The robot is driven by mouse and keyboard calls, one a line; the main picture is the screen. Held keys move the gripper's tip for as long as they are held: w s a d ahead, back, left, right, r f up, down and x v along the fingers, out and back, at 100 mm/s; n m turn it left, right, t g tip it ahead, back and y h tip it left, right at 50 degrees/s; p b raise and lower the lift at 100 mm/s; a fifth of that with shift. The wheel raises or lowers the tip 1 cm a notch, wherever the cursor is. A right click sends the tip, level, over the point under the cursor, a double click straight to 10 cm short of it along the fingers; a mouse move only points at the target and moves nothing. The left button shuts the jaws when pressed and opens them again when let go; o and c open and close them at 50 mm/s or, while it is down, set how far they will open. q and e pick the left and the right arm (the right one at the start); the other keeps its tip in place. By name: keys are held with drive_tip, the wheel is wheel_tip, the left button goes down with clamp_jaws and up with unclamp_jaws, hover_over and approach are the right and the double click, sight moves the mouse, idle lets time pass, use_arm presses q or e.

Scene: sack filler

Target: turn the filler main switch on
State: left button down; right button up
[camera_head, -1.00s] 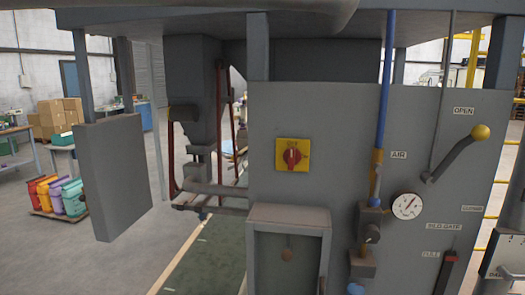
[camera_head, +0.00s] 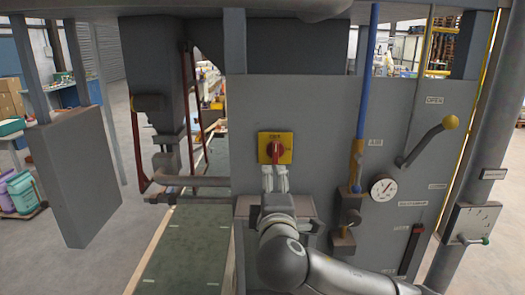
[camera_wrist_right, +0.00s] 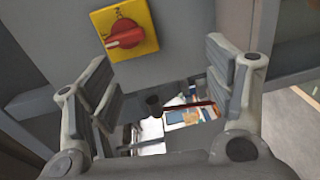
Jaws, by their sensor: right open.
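The main switch is a red rotary knob (camera_head: 274,152) on a yellow plate (camera_head: 287,141) fixed to the grey panel. In the right wrist view the red knob (camera_wrist_right: 125,35) sits on its yellow plate (camera_wrist_right: 146,22), above and ahead of the fingers. My right gripper (camera_head: 274,172) is just below the knob in the head view, with fingers pointing up at it. In the right wrist view the right gripper (camera_wrist_right: 160,88) is open with nothing between its fingers. Whether a fingertip touches the knob cannot be told. My left gripper is not in view.
A gauge (camera_head: 383,189), a blue air pipe (camera_head: 367,70) and a yellow-knobbed lever (camera_head: 450,122) are on the panel to the right. A grey box frame (camera_head: 245,208) stands out below the switch. A grey slab (camera_head: 80,175) hangs at left.

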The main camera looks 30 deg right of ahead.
sight(276, 155)
drive_tip(key=shift+t+h, duration=0.3)
drive_tip(key=shift+h, duration=0.1)
drive_tip(key=w+d+r+p, duration=0.1)
drive_tip(key=w, duration=0.1)
drive_tip(key=w+d+r+p, duration=0.1)
drive_tip(key=w+d, duration=0.1)
drive_tip(key=w+d+r+p, duration=0.2)
drive_tip(key=w, duration=0.1)
drive_tip(key=shift+d+r, duration=0.1)
drive_tip(key=shift+d, duration=0.15)
drive_tip(key=shift+p+x, duration=0.3)
drive_tip(key=shift+x, duration=0.55)
